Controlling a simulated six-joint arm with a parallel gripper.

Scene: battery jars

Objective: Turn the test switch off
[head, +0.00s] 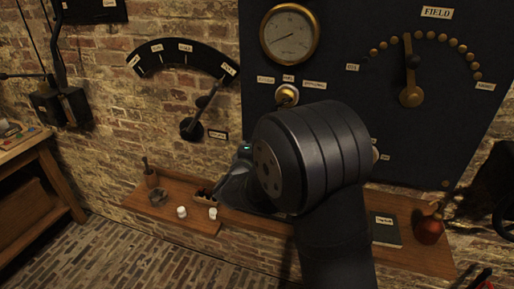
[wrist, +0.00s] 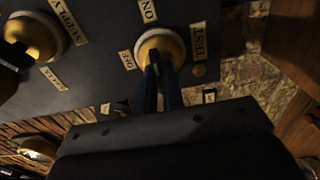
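The test switch (wrist: 173,44) is a round brass fitting on the dark panel, in the upper middle of the wrist view. A TEST label (wrist: 199,41) is beside it, with an ON label (wrist: 148,10) and an OFF label (wrist: 127,60) around it. My gripper (wrist: 156,62) has its two dark fingers close together, with the tips at the middle of the brass fitting. The fingers hide the switch's lever, so its position and any grip on it cannot be made out. In the head view my arm covers the gripper and this spot.
Another brass switch (wrist: 35,38), labelled SUPPLY, is at the left of the wrist view. The head view shows a round gauge (head: 290,35) and the FIELD dial lever (head: 411,80) on the panel. A wooden shelf (head: 270,222) below holds small white jars (head: 182,212) and a red flask (head: 430,229).

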